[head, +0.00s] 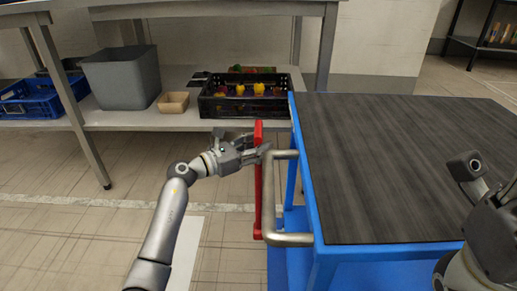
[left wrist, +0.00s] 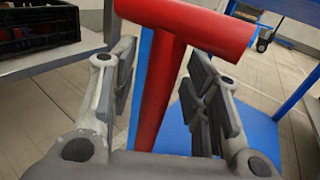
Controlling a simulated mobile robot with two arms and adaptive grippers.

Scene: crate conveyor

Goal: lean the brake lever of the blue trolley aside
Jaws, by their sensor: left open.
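The blue trolley (head: 306,195) stands at the right, with a dark grey top (head: 400,165) and a metal push handle (head: 270,200) on its left side. The red brake lever (head: 258,195) stands about upright beside that handle. My left gripper (head: 262,150) is at the lever's upper part, just below its T-shaped top. In the left wrist view the red lever (left wrist: 160,90) passes between the open fingers (left wrist: 168,100), with a gap on both sides. The lever's lower end is hidden in the wrist view.
A steel table with a lower shelf (head: 150,118) stands behind. On it are a black crate (head: 240,108) of produce, a grey bin (head: 122,78), a small cardboard box (head: 173,102) and a blue crate (head: 40,98). The floor left of the trolley is clear.

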